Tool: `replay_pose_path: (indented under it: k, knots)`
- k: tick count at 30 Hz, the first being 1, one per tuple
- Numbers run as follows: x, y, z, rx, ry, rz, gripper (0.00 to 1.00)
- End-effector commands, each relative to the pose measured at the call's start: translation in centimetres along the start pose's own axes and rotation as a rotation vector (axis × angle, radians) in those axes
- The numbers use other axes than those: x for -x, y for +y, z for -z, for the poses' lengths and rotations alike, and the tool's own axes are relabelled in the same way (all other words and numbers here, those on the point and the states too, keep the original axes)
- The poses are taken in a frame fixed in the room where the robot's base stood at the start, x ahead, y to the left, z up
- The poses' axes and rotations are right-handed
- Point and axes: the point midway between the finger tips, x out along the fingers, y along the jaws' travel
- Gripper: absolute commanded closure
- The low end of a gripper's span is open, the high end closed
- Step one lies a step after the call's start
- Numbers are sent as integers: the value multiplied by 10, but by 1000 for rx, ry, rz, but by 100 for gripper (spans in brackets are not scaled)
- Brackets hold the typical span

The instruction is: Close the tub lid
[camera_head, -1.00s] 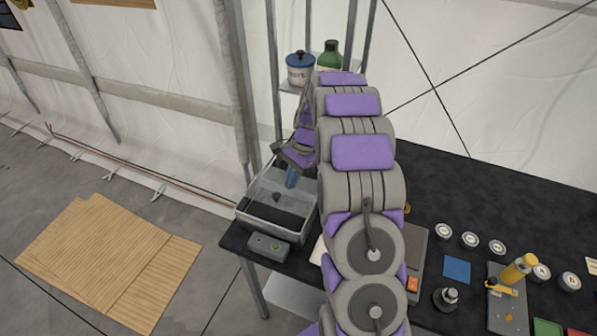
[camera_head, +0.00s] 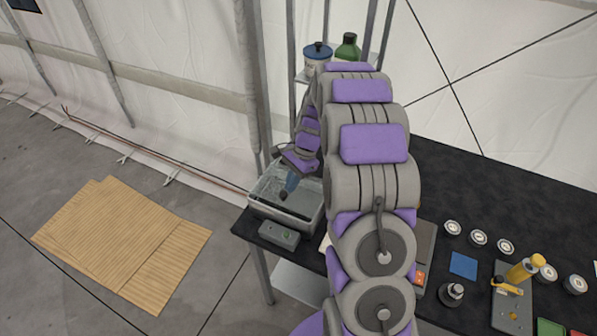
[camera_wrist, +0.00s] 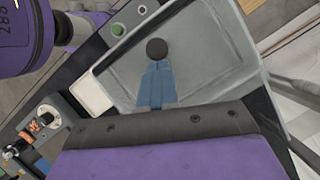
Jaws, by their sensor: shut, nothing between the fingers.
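The grey tub (camera_head: 268,210) stands at the left end of the black table. It also fills the middle of the wrist view, where its pale rim (camera_wrist: 238,48) shows. A grey lid panel (camera_wrist: 196,58) with a round dark knob (camera_wrist: 157,49) lies within the tub's outline. I cannot tell whether the lid sits flush or tilted. My gripper (camera_head: 289,187) is over the tub, close to the knob. In the wrist view its blue fingers (camera_wrist: 157,70) are together and empty, with their tips beside the knob. I cannot tell whether they touch it.
A grey control box (camera_head: 279,235) with a green button stands in front of the tub. A shelf behind holds a blue-lidded jar (camera_head: 317,56) and a green bottle (camera_head: 347,48). Metal poles rise behind the tub.

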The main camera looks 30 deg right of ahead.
Motion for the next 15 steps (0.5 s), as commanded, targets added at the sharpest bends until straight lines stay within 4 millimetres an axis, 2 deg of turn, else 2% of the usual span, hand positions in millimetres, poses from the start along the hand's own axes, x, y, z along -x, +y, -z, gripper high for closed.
replay_pose_path:
  k: [1,4,15]
  knots:
    - [1,3,-8,2,0,1,100]
    - [-3,8,-14,1,-1,2,100]
    - [-7,10,-14,0,-2,-1,100]
